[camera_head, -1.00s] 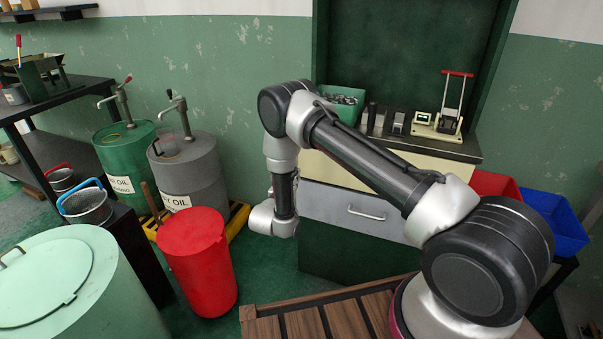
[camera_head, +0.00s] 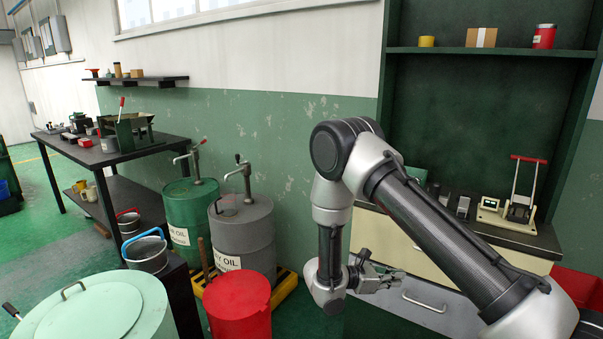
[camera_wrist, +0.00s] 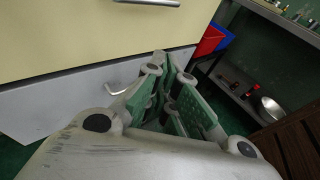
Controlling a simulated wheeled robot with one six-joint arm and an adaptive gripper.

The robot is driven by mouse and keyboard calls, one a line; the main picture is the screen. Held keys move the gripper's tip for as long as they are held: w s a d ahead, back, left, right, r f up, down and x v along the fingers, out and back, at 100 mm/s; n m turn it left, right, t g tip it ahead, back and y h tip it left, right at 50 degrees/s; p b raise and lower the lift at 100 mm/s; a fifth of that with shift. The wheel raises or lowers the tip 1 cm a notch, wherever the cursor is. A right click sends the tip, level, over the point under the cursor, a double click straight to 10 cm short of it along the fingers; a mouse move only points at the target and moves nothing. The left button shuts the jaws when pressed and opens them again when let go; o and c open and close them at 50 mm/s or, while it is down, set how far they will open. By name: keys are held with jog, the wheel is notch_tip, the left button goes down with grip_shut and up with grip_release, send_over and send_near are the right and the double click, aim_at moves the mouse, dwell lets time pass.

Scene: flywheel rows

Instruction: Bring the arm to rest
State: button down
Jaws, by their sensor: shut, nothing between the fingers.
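My gripper (camera_head: 393,280) shows in the head view at the end of my folded arm, in front of the cream and grey drawers (camera_head: 430,245). Its fingers point to the right and hold nothing. In the wrist view my gripper (camera_wrist: 162,62) fills the lower middle, its green-padded fingers shut. A grey drawer front with a handle (camera_wrist: 122,88) lies beyond the fingers. I cannot tell the exact gap between gripper and drawer.
A red bin (camera_head: 238,305) and a pale green drum (camera_head: 95,310) stand at lower left. Oil drums (camera_head: 245,235) stand behind them on a yellow-edged pallet. A dark workbench (camera_head: 105,150) is at far left. The wrist view shows blue (camera_wrist: 222,30) and red bins.

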jog(key=s+d+r+m+y, duration=0.2)
jog(key=s+r+m+y, duration=0.3)
jog(key=s+r, duration=0.4)
jog(key=s+d+r+m+y, duration=0.3)
jog(key=s+r+m+y, duration=0.2)
jog(key=r, duration=0.9)
jog(key=s+d+r+m+t+y, duration=0.1)
jog(key=s+d+r+m+y, duration=0.2)
jog(key=s+r+m, duration=0.7)
jog(key=s+r+y, duration=0.1)
jog(key=s, duration=0.2)
jog(key=shift+s+d+r+y, duration=0.25)
jog(key=shift+s+r+y, duration=0.05)
jog(key=shift+r+y, duration=0.1)
